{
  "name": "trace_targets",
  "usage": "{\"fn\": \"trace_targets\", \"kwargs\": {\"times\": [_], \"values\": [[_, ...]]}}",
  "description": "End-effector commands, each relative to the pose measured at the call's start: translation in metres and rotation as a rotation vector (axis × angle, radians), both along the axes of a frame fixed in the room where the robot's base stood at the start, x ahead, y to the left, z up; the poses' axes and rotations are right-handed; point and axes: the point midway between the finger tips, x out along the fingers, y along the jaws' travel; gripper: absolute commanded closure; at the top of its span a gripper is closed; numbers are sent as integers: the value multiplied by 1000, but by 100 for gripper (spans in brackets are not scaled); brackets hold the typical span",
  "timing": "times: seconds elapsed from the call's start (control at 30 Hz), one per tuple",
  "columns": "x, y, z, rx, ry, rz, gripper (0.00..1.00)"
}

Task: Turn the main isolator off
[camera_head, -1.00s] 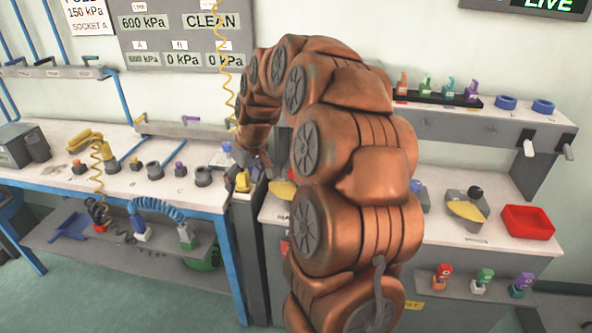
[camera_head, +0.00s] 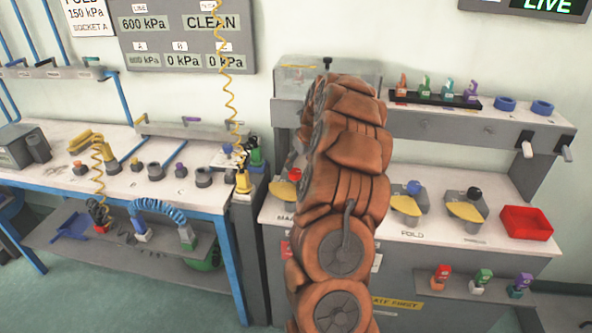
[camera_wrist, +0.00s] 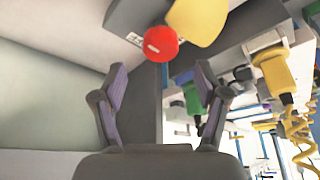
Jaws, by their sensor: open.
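No part is clearly readable as the main isolator. A red knob (camera_head: 295,174) with a yellow plate (camera_head: 283,189) stands at the left end of the right bench, above a label starting "MA", the rest hidden by my arm. The red knob also shows in the wrist view (camera_wrist: 161,43), beyond the fingertips and apart from them, with the yellow plate (camera_wrist: 200,18) beside it. My gripper (camera_wrist: 162,90) is open, with nothing between its fingers. In the head view my arm hides it. A black-topped fitting (camera_head: 327,63) stands on the cabinet behind my arm.
Blue-knobbed (camera_head: 413,187) and black-knobbed (camera_head: 474,193) units and a red tray (camera_head: 527,222) stand to the right. A yellow label (camera_head: 397,303) is on the bench front, partly hidden. The left bench holds green and yellow fittings near a hanging yellow coil (camera_head: 230,100).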

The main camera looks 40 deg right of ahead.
Motion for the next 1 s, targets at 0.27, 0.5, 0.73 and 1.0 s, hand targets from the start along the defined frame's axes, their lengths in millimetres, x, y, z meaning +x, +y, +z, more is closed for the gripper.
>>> {"fn": "trace_targets", "kwargs": {"times": [0.27, 0.5, 0.73, 1.0], "values": [[13, -1, -34, 4, 5, 0, 27], [20, -2, -51, 3, 3, 1, 27], [21, -3, -53, 2, 3, 1, 27], [21, -3, -53, 2, 3, 1, 50]]}}
